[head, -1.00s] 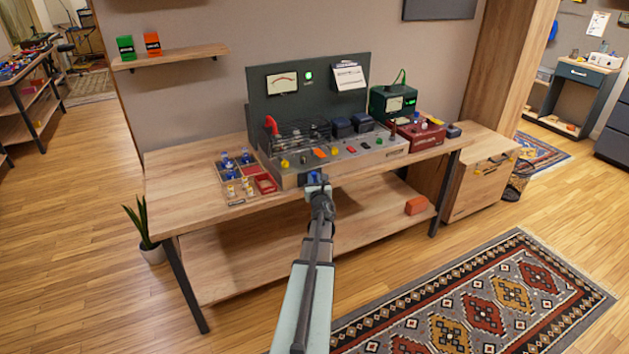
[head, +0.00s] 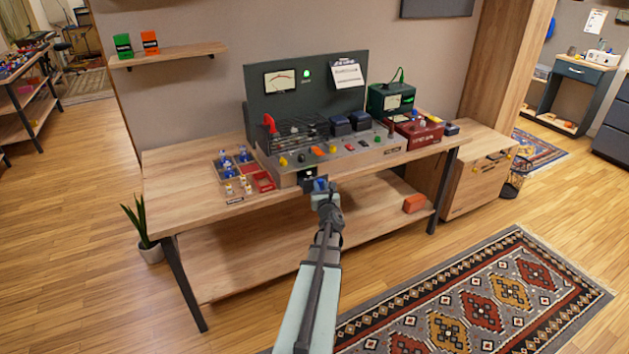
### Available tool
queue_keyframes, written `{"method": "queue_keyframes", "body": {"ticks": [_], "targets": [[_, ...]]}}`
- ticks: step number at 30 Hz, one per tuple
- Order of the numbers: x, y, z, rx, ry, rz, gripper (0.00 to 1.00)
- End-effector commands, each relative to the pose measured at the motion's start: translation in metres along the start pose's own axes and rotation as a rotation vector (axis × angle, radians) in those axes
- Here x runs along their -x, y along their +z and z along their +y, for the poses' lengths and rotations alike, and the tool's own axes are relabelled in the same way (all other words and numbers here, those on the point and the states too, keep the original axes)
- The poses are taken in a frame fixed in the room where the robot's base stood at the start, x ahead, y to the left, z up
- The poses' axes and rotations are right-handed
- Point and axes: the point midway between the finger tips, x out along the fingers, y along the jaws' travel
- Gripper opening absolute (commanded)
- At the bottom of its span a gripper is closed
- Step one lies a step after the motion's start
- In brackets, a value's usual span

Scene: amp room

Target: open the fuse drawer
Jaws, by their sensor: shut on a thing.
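The fuse drawer (head: 307,180) is a small dark box at the front of the grey amp chassis (head: 352,160), low on its left half. It appears pulled out toward me, with a light patch showing at its top. My gripper (head: 320,186) is at the drawer's front right, over the bench's front edge, and is shut on it. A small blue part shows at the fingertips; I cannot tell whether it is a finger or the drawer's handle. The exact grip is too small to see.
A sectioned tray (head: 240,178) with blue and white parts sits left of the chassis. A red box (head: 420,134) and a green meter unit (head: 390,98) stand at right. The wooden bench (head: 180,170) is bare at far left. An orange block (head: 414,203) lies on the lower shelf.

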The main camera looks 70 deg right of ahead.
Motion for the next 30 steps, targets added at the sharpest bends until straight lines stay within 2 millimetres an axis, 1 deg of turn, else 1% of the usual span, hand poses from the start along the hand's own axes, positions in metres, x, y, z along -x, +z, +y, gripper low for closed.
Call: {"method": "queue_keyframes", "body": {"ticks": [1, 3, 12, 13, 20, 30], "targets": [[0.0147, 0.001, -0.0038, 0.0, -0.003, 0.001, 0.0], [0.0216, 0.0005, -0.0064, -0.001, -0.003, 0.001, 0.0], [0.0211, 0.0, -0.007, 0.0, 0.0, 0.001, 0.0], [0.0211, 0.0, -0.007, 0.0, 0.0, 0.001, 0.25], [0.021, 0.0, -0.0069, 0.0, 0.0, 0.0, 0.47], [0.0234, 0.0001, -0.0067, 0.0, 0.0, 0.001, 0.48]]}}
